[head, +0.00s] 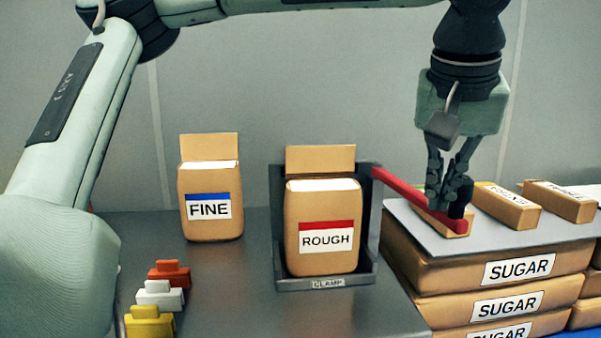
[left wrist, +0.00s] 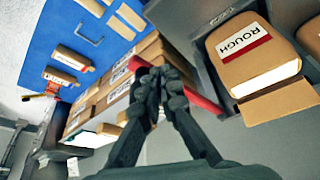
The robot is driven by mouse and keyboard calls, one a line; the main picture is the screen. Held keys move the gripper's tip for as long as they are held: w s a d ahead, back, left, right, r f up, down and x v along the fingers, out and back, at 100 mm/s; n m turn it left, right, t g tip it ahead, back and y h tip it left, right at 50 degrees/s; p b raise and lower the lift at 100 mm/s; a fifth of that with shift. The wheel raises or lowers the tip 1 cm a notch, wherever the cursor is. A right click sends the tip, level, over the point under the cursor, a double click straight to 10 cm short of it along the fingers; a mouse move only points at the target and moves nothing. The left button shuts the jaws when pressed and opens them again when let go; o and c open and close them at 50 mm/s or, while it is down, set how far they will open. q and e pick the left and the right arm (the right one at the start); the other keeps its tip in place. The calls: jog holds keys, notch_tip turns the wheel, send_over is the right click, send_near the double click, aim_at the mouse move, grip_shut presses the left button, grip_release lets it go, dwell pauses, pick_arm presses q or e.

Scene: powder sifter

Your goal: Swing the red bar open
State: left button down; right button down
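The red bar (head: 398,187) runs from the right post of the grey clamp (head: 279,240) out to the right, over the edge of the sugar stack, clear of the front of the ROUGH bag (head: 322,213). My left gripper (head: 448,200) points down at its far end, with the fingertips close together around the dark handle there. In the left wrist view the fingertips (left wrist: 160,78) meet at the end of the red bar (left wrist: 203,104); the exact contact is partly hidden by the fingers. My right gripper is not in view.
The FINE bag (head: 211,200) stands left of the clamp on the grey table. Red, white and yellow blocks (head: 160,296) sit at the front left. Stacked SUGAR bags (head: 490,270) stand at the right, with a grey board and small packets on top.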

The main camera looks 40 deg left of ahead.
pick_arm(q)
jog(key=shift+w+d+r, duration=0.15)
notch_tip(320, 180, up, 9)
jog(key=shift+s+a, duration=0.35)
jog(key=shift+s, duration=0.05)
dwell(1.0)
dwell(0.6)
